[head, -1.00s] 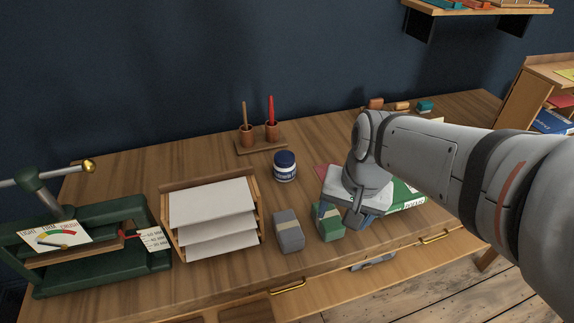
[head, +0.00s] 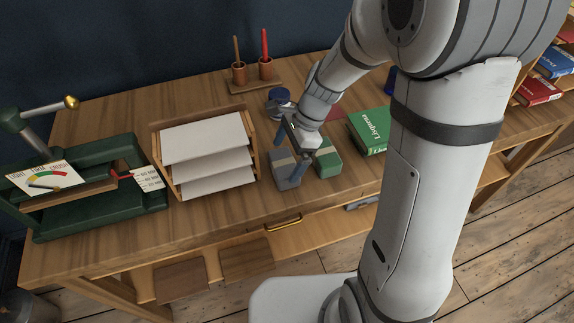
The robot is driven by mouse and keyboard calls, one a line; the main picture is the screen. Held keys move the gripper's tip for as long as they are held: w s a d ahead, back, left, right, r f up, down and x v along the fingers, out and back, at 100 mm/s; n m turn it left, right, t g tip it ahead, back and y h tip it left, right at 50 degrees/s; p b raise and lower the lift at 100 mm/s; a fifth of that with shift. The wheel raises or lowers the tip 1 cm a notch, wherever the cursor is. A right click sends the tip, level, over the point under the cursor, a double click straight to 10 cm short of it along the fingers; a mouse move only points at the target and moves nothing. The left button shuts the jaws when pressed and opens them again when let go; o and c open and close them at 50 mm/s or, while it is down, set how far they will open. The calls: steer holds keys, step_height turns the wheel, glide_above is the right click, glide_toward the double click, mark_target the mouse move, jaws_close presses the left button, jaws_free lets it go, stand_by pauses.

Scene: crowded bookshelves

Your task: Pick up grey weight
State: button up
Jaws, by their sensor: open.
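The grey weight (head: 284,168) is a small grey block with a pale band, standing on the wooden desk right of the paper tray. My gripper (head: 290,157) is open and low over the grey weight, with its fingers pointing down. One finger shows in front of the block's right part and hides some of it. I cannot tell whether the fingers touch it or both sides are straddled.
A green block (head: 328,163) stands close to the right of the grey one. A paper tray (head: 204,150) is to the left, a blue jar (head: 279,97) behind, a green book (head: 369,130) to the right. A green press (head: 95,203) stands at far left.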

steer(key=shift+x, duration=1.5)
steer(key=shift+c, duration=0.2)
steer(key=shift+w+r, duration=0.1)
steer(key=shift+w, duration=0.05)
steer(key=c, duration=1.4)
